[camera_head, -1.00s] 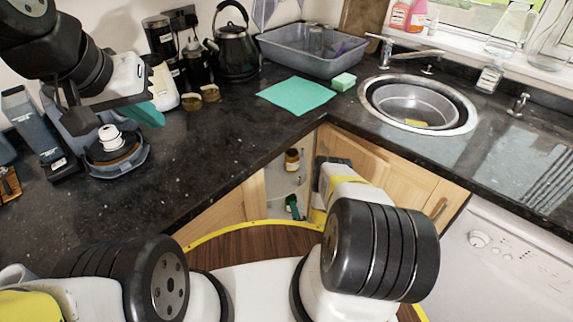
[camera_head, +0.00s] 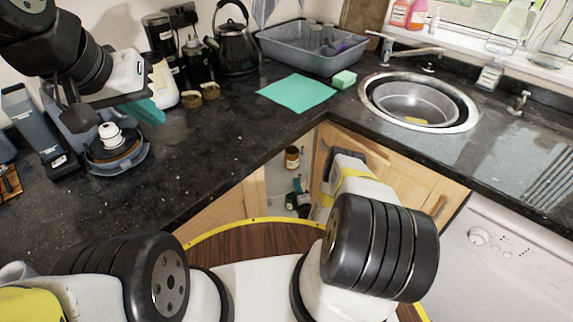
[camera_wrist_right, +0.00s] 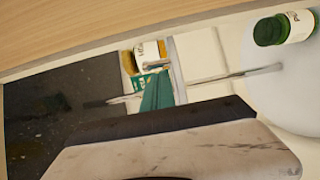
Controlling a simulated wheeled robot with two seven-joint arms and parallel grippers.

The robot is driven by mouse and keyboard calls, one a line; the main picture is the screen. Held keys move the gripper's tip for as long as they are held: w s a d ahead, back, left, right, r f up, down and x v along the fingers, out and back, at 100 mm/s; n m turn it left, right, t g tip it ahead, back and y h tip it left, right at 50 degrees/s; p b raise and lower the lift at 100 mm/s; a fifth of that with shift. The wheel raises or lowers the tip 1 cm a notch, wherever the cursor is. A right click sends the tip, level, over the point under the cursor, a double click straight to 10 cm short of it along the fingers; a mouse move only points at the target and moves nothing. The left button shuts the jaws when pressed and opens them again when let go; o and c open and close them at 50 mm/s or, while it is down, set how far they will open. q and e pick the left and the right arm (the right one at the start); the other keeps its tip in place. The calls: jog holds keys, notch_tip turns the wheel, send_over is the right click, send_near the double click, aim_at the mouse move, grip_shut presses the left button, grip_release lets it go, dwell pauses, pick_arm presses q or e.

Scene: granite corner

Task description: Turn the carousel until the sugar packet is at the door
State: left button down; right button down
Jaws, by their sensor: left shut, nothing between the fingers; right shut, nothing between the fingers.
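The carousel shows inside the open corner cupboard as a pale round shelf (camera_wrist_right: 250,95) in the right wrist view. A green-lidded jar (camera_wrist_right: 285,28) stands on it. A yellow jar with a white label (camera_wrist_right: 150,52) is beside my right gripper (camera_wrist_right: 157,92), whose teal fingers are shut and empty near a thin metal rail; I cannot tell if they touch it. In the head view my right arm reaches into the cupboard. I cannot make out the sugar packet. My left gripper (camera_head: 150,112) is shut and empty above the left counter.
A brown jar (camera_head: 292,158) shows in the cupboard opening, with dark green items lower down. The cupboard door (camera_head: 405,185) is at the right of the opening. On the counter are a coffee machine (camera_head: 110,160), kettle (camera_head: 235,48), teal cloth (camera_head: 297,94) and sink (camera_head: 418,103).

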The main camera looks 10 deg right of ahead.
jog(key=shift+w+d+n+y, duration=0.7)
jog(key=shift+w+d+y, duration=0.1)
jog(key=shift+d+y, duration=0.3)
jog(key=shift+a, duration=0.15)
